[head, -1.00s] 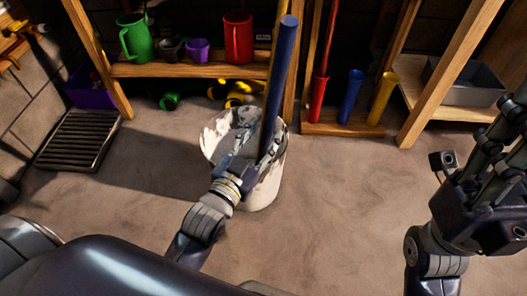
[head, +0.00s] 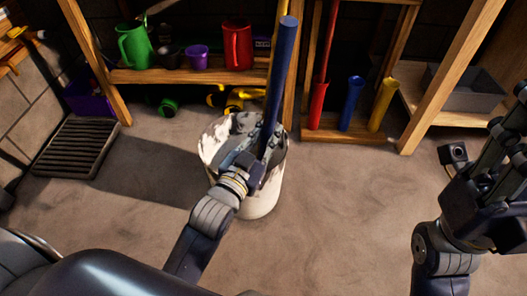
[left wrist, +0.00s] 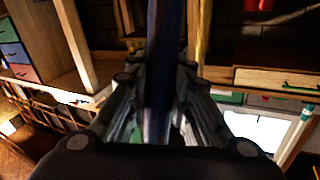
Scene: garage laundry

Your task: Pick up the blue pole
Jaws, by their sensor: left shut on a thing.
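The blue pole (head: 281,70) stands nearly upright, leaning slightly right at its top. My left gripper (head: 264,150) is shut on its lower part, over the white bucket (head: 262,202). The pole's lower end is hidden by the gripper and bucket, so I cannot tell whether it touches the bottom. In the left wrist view the pole (left wrist: 160,60) runs up between the fingers (left wrist: 158,95). My right gripper (head: 500,150) is raised at the right edge, partly cut off, away from the pole; its opening is unclear.
Behind the bucket is a wooden shelf (head: 190,74) with a green jug (head: 134,48) and a red jug (head: 238,45). Red, blue and yellow tubes (head: 381,105) stand in a wooden rack to the right. A dark grate (head: 78,148) lies at left.

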